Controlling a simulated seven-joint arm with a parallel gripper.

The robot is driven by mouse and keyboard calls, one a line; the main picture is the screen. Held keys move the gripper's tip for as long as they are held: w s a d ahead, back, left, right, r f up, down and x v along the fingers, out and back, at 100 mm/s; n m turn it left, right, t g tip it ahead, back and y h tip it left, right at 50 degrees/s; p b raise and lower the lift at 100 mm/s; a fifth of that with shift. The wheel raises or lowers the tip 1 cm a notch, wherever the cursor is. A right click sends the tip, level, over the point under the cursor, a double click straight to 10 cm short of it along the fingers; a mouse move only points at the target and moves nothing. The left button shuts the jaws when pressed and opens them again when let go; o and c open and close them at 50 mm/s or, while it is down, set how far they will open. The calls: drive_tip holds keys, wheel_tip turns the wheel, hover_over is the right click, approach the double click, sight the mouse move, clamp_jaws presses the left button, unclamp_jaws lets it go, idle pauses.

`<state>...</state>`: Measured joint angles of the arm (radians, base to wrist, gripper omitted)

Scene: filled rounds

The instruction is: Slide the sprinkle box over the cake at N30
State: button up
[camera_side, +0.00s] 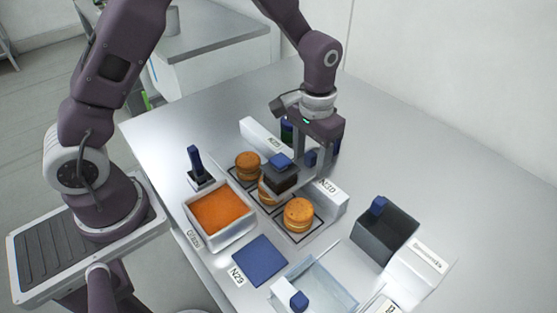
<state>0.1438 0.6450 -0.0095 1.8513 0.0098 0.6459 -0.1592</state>
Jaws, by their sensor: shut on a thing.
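A small dark box (282,181) with a blue top is at my gripper (311,172), whose jaws straddle the area just right of it. The exact grip contact is partly hidden. The box is above or against the middle of three round golden cakes; that cake (266,194) is partly covered by it. A front cake (299,214) and a back cake (247,165) stand uncovered in the same row. The label N30 (328,187) is on a white block right of the row. I cannot read the word sprinkle on any box.
A white tray of orange filling (220,211) stands left of the cakes. A blue square (260,260) labelled N29 lies in front. A dark open box (388,240) with a blue handle and a clear box (327,281) stand at the right and front. The table's right rear is clear.

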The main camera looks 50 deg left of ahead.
sight(329, 186)
drive_tip(key=shift+d, duration=3.05)
drive_tip(key=o, duration=1.1)
drive_tip(key=shift+o, duration=0.2)
drive_tip(key=shift+r, duration=0.1)
wheel_tip(329, 186, up, 7)
